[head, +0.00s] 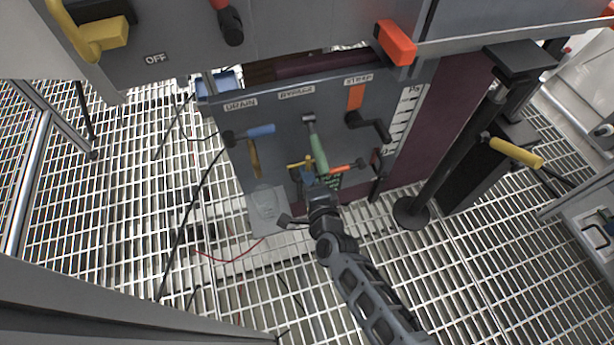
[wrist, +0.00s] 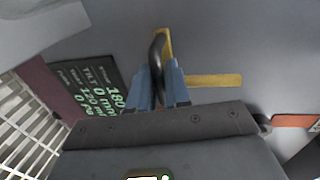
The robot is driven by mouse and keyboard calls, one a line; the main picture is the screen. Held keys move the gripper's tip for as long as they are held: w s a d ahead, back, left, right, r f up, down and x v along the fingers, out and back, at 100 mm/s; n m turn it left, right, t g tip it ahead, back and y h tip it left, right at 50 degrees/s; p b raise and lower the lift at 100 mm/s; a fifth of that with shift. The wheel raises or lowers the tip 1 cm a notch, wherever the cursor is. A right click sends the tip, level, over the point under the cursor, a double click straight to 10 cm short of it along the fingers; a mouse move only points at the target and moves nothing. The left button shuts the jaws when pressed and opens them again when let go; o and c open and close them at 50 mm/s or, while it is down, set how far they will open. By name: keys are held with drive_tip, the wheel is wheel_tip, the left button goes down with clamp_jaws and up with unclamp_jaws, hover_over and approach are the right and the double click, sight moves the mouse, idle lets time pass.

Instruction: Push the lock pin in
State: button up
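A black loop (wrist: 157,62), which looks like the lock pin's pull ring, stands in front of the grey panel in the wrist view. My gripper (wrist: 161,82) has its two blue-grey fingers close on either side of the loop, with the loop between them. The pin's shaft and its hole are hidden by the fingers. Yellow bars (wrist: 213,80) lie on the panel behind and right of the loop. In the head view, my gripper (head: 318,188) is at the lower middle of the panel (head: 285,135), below the yellow part (head: 300,163); the pin cannot be made out there.
A dark display with green text (wrist: 103,95) is left of my fingers. A black post (head: 450,165) stands to the right.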

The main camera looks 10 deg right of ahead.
clamp_jaws()
wheel_tip(320, 180, up, 4)
drive_tip(key=p, duration=0.3)
drive_tip(key=shift+f, duration=0.25)
drive_tip(key=o, duration=0.5)
unclamp_jaws()
drive_tip(key=shift+s, duration=0.1)
